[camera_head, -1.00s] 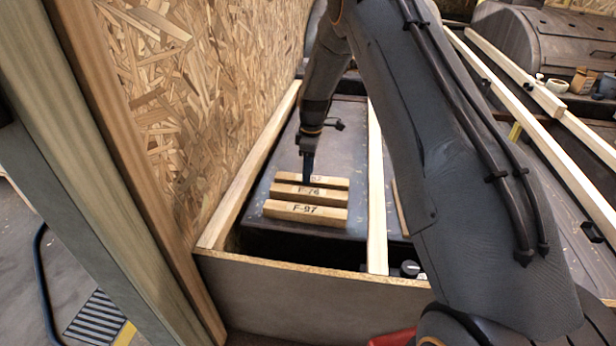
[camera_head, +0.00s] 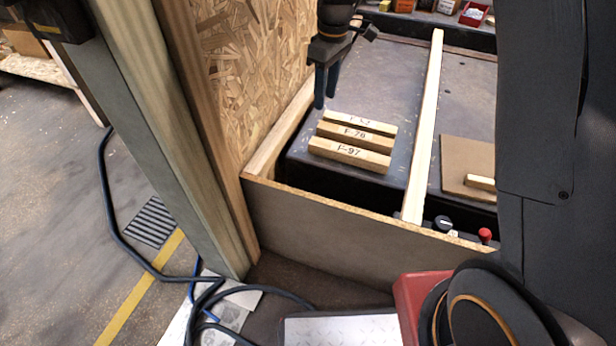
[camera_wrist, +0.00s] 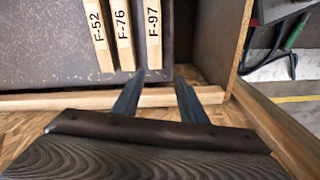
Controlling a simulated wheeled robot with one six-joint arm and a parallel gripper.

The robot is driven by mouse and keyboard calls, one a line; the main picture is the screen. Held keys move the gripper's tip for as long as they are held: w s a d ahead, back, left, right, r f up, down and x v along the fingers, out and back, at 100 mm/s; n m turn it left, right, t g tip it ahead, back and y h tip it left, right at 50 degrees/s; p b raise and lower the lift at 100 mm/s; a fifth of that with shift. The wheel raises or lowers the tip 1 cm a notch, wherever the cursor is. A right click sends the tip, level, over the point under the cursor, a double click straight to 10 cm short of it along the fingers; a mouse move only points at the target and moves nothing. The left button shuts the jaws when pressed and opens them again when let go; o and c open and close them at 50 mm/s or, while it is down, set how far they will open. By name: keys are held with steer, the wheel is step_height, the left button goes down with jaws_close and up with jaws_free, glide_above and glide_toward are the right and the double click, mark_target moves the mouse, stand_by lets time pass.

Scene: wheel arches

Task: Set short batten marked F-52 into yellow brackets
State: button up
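The short batten marked F-52 (camera_head: 360,120) lies on the dark surface as the farthest of a row of three battens, its label partly hard to read in the head view. In the wrist view the F-52 batten (camera_wrist: 98,38) is at the left of the row, its mark clear. My gripper (camera_head: 325,98) hangs over the left end of the row, near the chipboard wall. In the wrist view my gripper (camera_wrist: 160,88) has its two fingers apart with nothing between them, below the ends of the battens. I see no yellow brackets in the current views.
Battens F-76 (camera_head: 357,135) and F-97 (camera_head: 349,154) lie beside F-52. A long wooden rail (camera_head: 424,130) stands to their right, then a brown board (camera_head: 462,155) with a small wood piece (camera_head: 482,183). A chipboard wall (camera_head: 255,80) bounds the left.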

steer(key=s+a+r+m, duration=0.1)
steer(key=s+a+r, duration=0.15)
steer(key=s, duration=0.65)
steer(key=s+a+r+m, duration=0.15)
steer(key=s+a, duration=0.25)
steer(key=s, duration=0.4)
steer(key=s+m, duration=0.2)
steer(key=s, duration=1.5)
steer(key=shift+d+r, duration=0.25)
